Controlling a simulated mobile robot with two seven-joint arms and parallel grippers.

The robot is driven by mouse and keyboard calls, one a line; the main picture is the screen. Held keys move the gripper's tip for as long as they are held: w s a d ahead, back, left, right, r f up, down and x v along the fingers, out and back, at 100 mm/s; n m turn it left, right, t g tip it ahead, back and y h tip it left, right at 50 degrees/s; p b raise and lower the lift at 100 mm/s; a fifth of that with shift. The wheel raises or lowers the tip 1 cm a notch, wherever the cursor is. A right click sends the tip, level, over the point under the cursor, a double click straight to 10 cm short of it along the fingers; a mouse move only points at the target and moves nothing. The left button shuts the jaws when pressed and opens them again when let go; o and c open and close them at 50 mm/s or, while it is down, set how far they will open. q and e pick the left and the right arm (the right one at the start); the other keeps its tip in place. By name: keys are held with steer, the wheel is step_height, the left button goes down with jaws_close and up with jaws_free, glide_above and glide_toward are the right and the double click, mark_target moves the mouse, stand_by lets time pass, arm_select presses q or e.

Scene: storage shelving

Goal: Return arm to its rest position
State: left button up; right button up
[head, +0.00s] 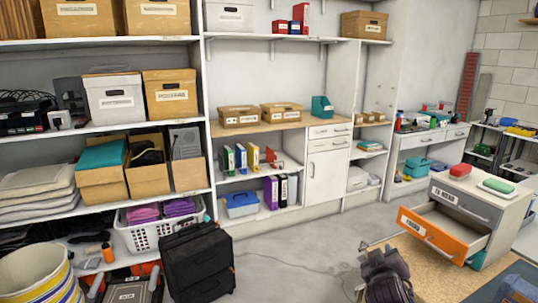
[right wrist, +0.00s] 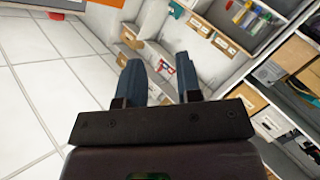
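My left arm and left gripper do not show in either view.
A small cabinet (head: 478,207) at the right has its orange drawer (head: 428,234) pulled out, near my right gripper. A black suitcase (head: 197,262) and white laundry basket (head: 160,233) stand left by the shelving. The grey floor (head: 290,255) between is clear.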

steer(key=s+f+m+g+y, duration=0.1)
steer(key=s+f+y, duration=0.1)
steer(key=s+f, duration=0.5)
steer(key=s+a+f+g+y, duration=0.1)
steer(key=s+f, duration=0.6)
steer(key=s, duration=0.9)
steer(key=s+f+m+g+y, duration=0.1)
steer(key=s+f+y, duration=0.1)
steer(key=s+f, duration=0.5)
steer(key=s, duration=0.5)
steer(key=shift+s+a+m+g+y, duration=0.15)
steer(key=shift+s+m+g+y, duration=0.1)
steer(key=shift+m+g+y, duration=0.05)
